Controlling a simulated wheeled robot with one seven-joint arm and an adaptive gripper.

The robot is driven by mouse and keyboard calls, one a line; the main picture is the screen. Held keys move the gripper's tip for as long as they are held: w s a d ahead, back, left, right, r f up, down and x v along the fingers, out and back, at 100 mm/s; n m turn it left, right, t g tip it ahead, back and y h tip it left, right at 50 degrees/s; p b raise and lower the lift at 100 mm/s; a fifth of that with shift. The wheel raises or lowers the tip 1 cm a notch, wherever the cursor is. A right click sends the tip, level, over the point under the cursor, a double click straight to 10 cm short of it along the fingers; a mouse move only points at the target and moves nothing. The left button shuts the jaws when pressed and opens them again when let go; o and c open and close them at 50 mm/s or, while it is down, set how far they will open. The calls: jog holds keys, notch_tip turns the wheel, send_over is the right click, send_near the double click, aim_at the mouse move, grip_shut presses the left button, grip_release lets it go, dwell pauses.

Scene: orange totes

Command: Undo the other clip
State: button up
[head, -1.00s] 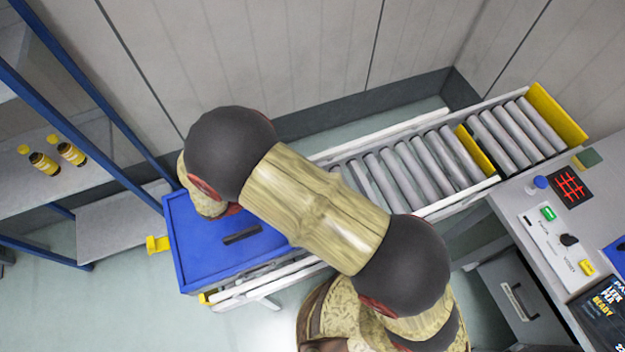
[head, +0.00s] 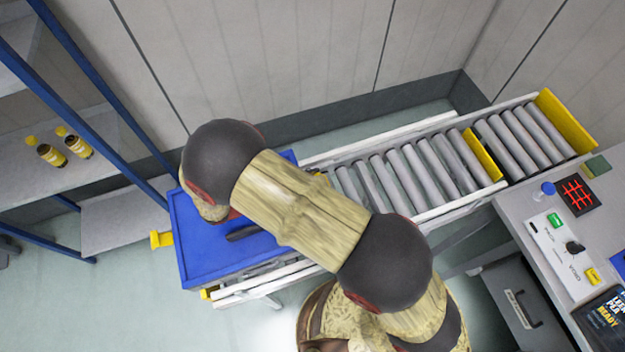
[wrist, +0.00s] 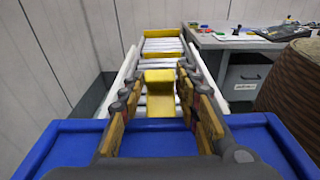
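A blue lid (head: 200,262) lies on the tote at the near-left end of the roller conveyor; its near part also shows in the wrist view (wrist: 70,140). One yellow clip (head: 161,239) sticks outward from the lid's left side. The other yellow clip (wrist: 160,82) stands up at the lid's far edge in the wrist view, with its lower part (wrist: 160,108) reaching down to the lid. My gripper (wrist: 159,84) is open, with its fingers on either side of this clip and a gap visible at least on the left.
The roller conveyor (head: 385,178) runs to the upper right, with yellow stops across it. A control desk (head: 530,215) stands at the right. A shelf with blue posts and two yellow-capped bottles (head: 52,156) stands at the left. A wall runs behind.

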jog(key=o, duration=0.3)
jog(key=shift+o, duration=0.2)
jog(key=v, duration=1.2)
jog(key=shift+f, duration=0.1)
